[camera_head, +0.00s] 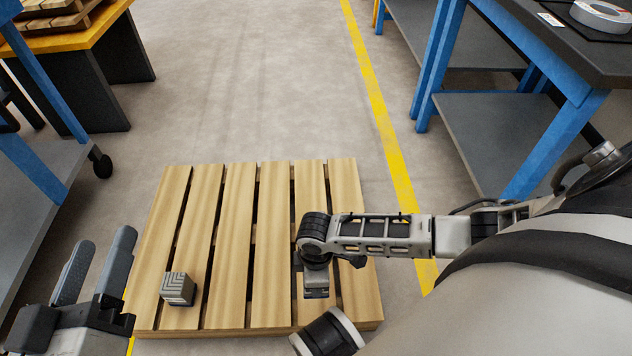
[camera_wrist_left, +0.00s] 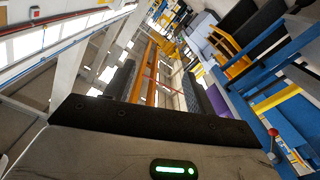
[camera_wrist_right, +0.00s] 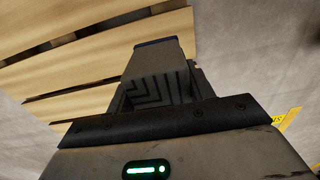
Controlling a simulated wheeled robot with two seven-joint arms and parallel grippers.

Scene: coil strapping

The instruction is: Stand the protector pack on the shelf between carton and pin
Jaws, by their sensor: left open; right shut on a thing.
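A grey protector pack (camera_wrist_right: 158,85) with nested chevron lines shows in the right wrist view, and my right gripper (camera_wrist_right: 155,98) is shut on it. In the head view my right gripper (camera_head: 316,288) points down over the right part of the pallet (camera_head: 236,240); the held pack is mostly hidden there. A similar chevron-marked pack (camera_head: 178,289) sits on the pallet's front left. My left gripper (camera_head: 98,262) is open and empty left of the pallet; the left wrist view shows nothing between its fingers (camera_wrist_left: 158,85). I cannot identify the carton or the pin in these frames.
A blue-framed bench (camera_head: 560,150) with a grey lower shelf (camera_head: 500,130) stands right, a tape-like roll (camera_head: 603,15) on its top. A wheeled blue-framed cart (camera_head: 40,180) stands left. A yellow floor line (camera_head: 375,85) runs past the pallet. The floor behind is clear.

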